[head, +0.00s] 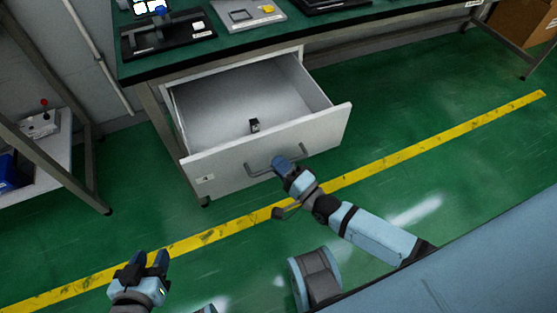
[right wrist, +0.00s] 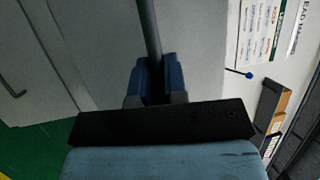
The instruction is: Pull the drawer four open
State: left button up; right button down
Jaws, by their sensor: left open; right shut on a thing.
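The white drawer (head: 232,162), with a label (head: 205,178) that reads 4, stands pulled well out from under the green-topped table. Its inside shows, with a small black object (head: 254,125) on its floor. The grey bar handle (head: 262,172) is on the drawer's front. My right gripper (head: 284,165) is shut on the handle near its right part. In the right wrist view the dark handle bar (right wrist: 148,30) runs between my blue fingers (right wrist: 155,82). My left gripper (head: 147,266) is open and empty over the floor at the lower left, apart from the drawer.
The table (head: 255,44) carries a black device (head: 168,35), a grey panel (head: 242,14) and other equipment. A grey shelf frame (head: 60,172) stands at the left. A cardboard box (head: 523,22) is at the upper right. The green floor with its yellow line (head: 430,148) is clear to the right.

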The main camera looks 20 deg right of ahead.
pick_arm(q)
jog(key=shift+s, duration=0.25)
pick_arm(e)
jog(key=shift+s, duration=0.45)
jog(key=c, duration=1.2)
grip_release()
